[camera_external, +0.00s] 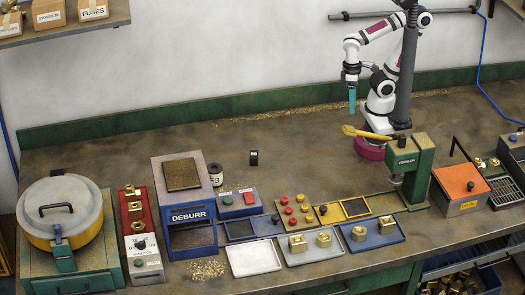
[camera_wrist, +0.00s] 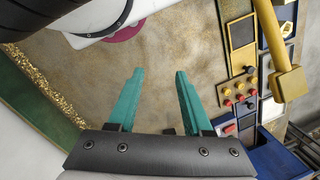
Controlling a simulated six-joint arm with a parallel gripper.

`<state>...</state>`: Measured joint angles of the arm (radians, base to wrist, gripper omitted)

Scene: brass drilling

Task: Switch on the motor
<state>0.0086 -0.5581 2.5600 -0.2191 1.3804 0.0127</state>
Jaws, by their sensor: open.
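My gripper (camera_external: 352,98) hangs in the air above the back of the bench, pointing down. In the wrist view its two teal fingers (camera_wrist: 160,72) are apart with nothing between them. A blue switch box (camera_external: 240,203) with a green and a red button stands right of the DEBURR machine (camera_external: 186,214), well away from the gripper. A green drill press (camera_external: 408,165) with a yellow lever (camera_external: 368,133) stands nearer to my arm; the lever also shows at the right of the wrist view (camera_wrist: 287,65). I cannot tell which control belongs to the motor.
Red and yellow round pieces (camera_external: 291,207) lie between the switch box and drill. Trays (camera_external: 254,258) line the front. A lidded yellow pot (camera_external: 60,211) and a box with a dial (camera_external: 141,244) stand left. An orange-topped box (camera_external: 460,185) stands right. The back bench is mostly clear.

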